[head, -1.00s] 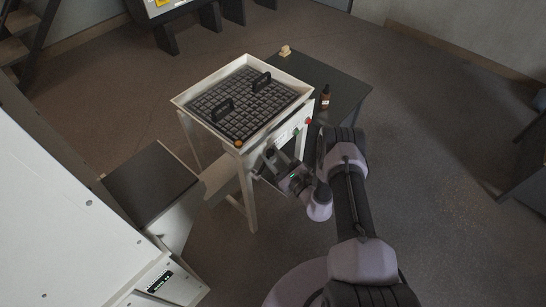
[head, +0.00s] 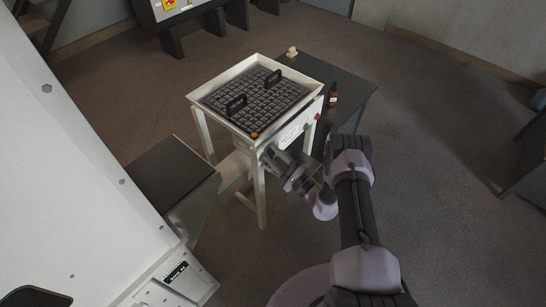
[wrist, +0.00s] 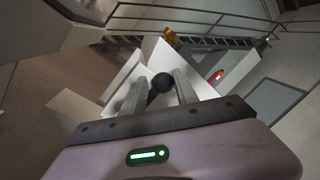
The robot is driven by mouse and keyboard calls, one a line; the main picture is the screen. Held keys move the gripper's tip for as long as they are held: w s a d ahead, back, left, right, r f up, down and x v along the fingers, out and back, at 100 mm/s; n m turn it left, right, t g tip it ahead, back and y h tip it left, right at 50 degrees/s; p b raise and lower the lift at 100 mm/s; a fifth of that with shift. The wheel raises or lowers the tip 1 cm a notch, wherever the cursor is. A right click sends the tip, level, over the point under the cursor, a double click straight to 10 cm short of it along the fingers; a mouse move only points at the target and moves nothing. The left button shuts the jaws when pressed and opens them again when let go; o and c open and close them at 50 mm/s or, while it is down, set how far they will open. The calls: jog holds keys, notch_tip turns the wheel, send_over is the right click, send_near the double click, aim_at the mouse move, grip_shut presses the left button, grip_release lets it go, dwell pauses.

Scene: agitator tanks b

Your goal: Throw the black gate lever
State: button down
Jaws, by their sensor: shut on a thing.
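The black gate lever shows in the wrist view as a round black knob (wrist: 161,83) between the two grey fingers. My gripper (wrist: 157,88) is shut on this knob. In the head view my gripper (head: 270,157) is low at the front of the white stand (head: 259,200), under its tray. The lever is hidden there by the gripper and the stand. The lever's shaft and pivot cannot be made out in either view.
The stand's tray holds a dark grid (head: 262,105) with two black handles. A brown bottle (head: 333,93) stands on a dark table (head: 350,75) behind. A large white housing (head: 60,180) fills the left. Open floor lies to the right.

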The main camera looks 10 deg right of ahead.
jog(key=shift+s+a+f+n, duration=0.1)
jog(key=shift+s+f+n, duration=0.1)
jog(key=shift+n, duration=0.1)
jog(key=c, duration=0.9)
grip_release()
jog(key=shift+w, duration=0.1)
jog(key=p+v, duration=0.4)
jog(key=v, duration=1.3)
